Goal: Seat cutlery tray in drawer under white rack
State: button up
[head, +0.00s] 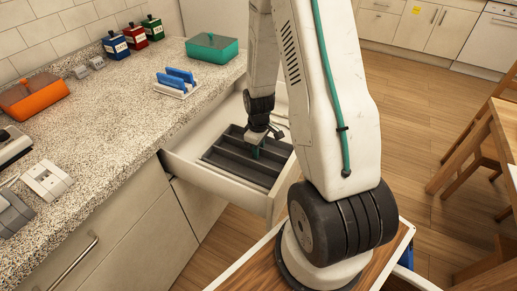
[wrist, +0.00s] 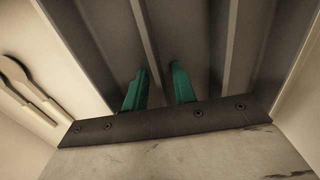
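The dark grey cutlery tray (head: 222,153) is inside the open white drawer (head: 190,170), below the counter near the white rack (head: 176,91), which holds blue pieces. The tray's long compartments and dividers fill much of the wrist view (wrist: 195,40). My gripper (head: 256,150) points down into the tray. In the wrist view its two teal fingers (wrist: 160,88) stand apart, one on each side of a thin divider, with gaps visible. Whether the tray rests flat on the drawer floor cannot be told. My arm hides part of the drawer's far right side.
On the counter are a teal box (head: 212,48), an orange box (head: 34,97) and red, blue and green canisters. A wooden table and chairs stand at the right. Open floor lies beyond my arm.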

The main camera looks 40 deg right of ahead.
notch_tip(320, 180, up, 12)
jog(key=s+a+r+m, duration=0.1)
jog(key=s+a+r, duration=0.1)
jog(key=a+r, duration=0.4)
jog(key=s+a+r+m, duration=0.1)
jog(key=s+a+r, duration=0.25)
jog(key=r, duration=0.55)
jog(key=s+a+r+m, duration=0.1)
jog(key=s+a+r, duration=0.3)
jog(key=s, duration=0.3)
jog(key=s+a+r+m+t, duration=0.1)
jog(key=s+a+r, duration=0.3)
jog(key=s, duration=0.3)
jog(key=shift+a+r, duration=0.25)
jog(key=shift+a, duration=0.05)
